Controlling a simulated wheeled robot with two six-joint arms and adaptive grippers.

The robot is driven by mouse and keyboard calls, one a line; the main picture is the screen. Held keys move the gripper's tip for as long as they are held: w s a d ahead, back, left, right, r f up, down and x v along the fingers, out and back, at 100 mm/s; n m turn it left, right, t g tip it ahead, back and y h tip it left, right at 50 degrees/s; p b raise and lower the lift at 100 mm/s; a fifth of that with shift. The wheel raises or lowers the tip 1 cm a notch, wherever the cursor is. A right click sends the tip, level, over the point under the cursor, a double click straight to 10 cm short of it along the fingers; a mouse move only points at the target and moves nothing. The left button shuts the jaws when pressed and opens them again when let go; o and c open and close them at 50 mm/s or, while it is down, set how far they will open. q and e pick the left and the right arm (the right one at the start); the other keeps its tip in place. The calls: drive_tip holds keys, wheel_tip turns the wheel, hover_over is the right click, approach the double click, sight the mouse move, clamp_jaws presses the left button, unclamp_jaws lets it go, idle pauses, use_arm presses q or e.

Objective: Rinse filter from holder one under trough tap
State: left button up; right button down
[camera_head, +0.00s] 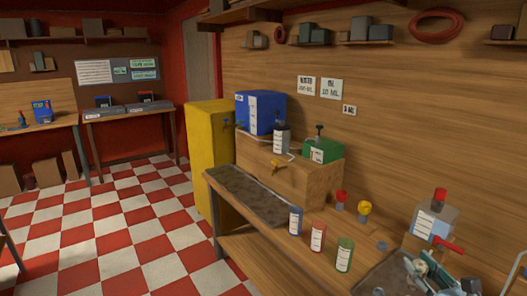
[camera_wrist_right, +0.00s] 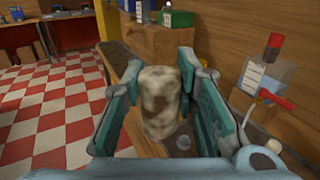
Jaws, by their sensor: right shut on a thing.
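My right gripper (camera_head: 428,270) is low at the right of the head view, over the near end of the bench. In the wrist view its teal-padded fingers (camera_wrist_right: 160,105) are shut on a mottled beige-brown cylinder (camera_wrist_right: 160,98), which looks like the dirty filter. It stands roughly upright between the fingers. A brass tap (camera_head: 278,165) sticks out from the front of a wooden box (camera_head: 308,187). Below it, a long dark trough (camera_head: 243,190) lies along the bench, away from the gripper. I cannot tell which holder is holder one. My left gripper is not in view.
Labelled blue (camera_head: 295,221), red (camera_head: 318,237) and green (camera_head: 344,254) cylinders stand along the bench's front edge. Red-topped (camera_head: 341,200) and yellow-topped (camera_head: 364,209) fittings stand behind. A clear bottle (camera_head: 435,221) with a red handle is close beside the gripper. A yellow cabinet (camera_head: 207,150) stands beyond.

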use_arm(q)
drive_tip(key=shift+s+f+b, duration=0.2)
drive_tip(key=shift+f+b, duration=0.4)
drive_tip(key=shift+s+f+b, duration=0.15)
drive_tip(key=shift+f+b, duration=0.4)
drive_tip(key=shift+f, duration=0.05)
use_arm(e)
drive_tip(key=s+a+f+n+g+y, duration=0.2)
drive_tip(key=s+a+n+g+y, duration=0.5)
drive_tip(key=s+a+y, duration=0.6)
drive_tip(key=s+a+n, duration=0.2)
drive_tip(key=a, duration=0.3)
drive_tip(key=shift+s+a+f+n+g, duration=0.2)
drive_tip(key=shift+s+f+n+g, duration=0.1)
drive_tip(key=shift+n, duration=0.1)
drive_tip(key=shift+w, duration=0.1)
